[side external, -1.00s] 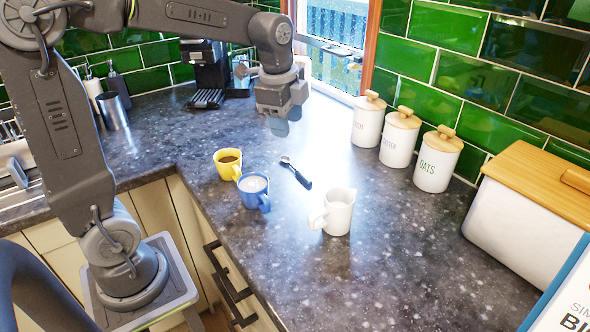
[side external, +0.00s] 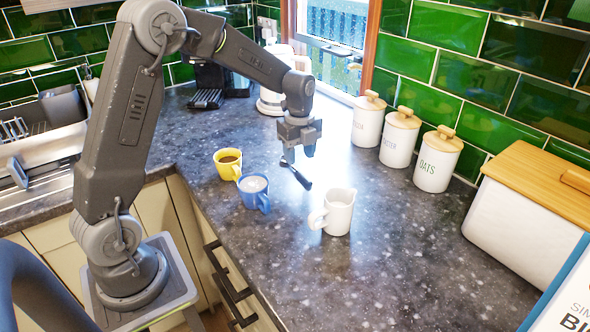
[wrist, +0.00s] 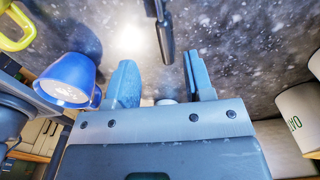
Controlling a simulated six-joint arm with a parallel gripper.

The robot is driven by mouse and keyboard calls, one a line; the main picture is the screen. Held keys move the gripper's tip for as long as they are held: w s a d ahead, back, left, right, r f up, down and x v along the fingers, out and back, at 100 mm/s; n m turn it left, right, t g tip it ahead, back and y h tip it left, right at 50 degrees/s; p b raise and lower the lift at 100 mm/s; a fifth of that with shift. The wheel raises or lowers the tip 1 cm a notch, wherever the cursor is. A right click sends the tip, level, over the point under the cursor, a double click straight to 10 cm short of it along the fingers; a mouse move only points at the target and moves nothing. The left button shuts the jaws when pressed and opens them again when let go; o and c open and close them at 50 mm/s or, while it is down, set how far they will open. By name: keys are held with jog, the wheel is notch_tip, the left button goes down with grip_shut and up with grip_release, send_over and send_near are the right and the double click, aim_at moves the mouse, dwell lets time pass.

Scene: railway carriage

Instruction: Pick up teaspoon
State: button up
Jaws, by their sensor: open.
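The teaspoon (side external: 301,179) lies on the dark speckled worktop (side external: 400,255), its black handle angled towards the white jug. Its bowl end is partly hidden beneath my gripper in the side view. My gripper (side external: 299,154) is above that end of the spoon, pointing down, apart from it. In the wrist view the dark handle (wrist: 166,42) shows beyond the two blue fingertips, lined up with the gap between them. My gripper (wrist: 160,76) is open, with nothing held between its fingers.
A blue mug (side external: 254,191) and a yellow mug (side external: 228,164) stand left of the spoon, with a white jug (side external: 340,214) in front. White canisters (side external: 437,163) line the tiled wall. A bread bin (side external: 525,225) stands at right. The front worktop is clear.

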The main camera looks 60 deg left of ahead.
aim_at(300, 172)
jog(key=shift+w+a+f, duration=0.1)
jog(key=shift+w+f, duration=0.05)
jog(key=shift+f, duration=1.25)
jog(key=shift+w+f, duration=0.1)
jog(key=shift+f, duration=1.25)
jog(key=shift+c, duration=0.2)
grip_shut()
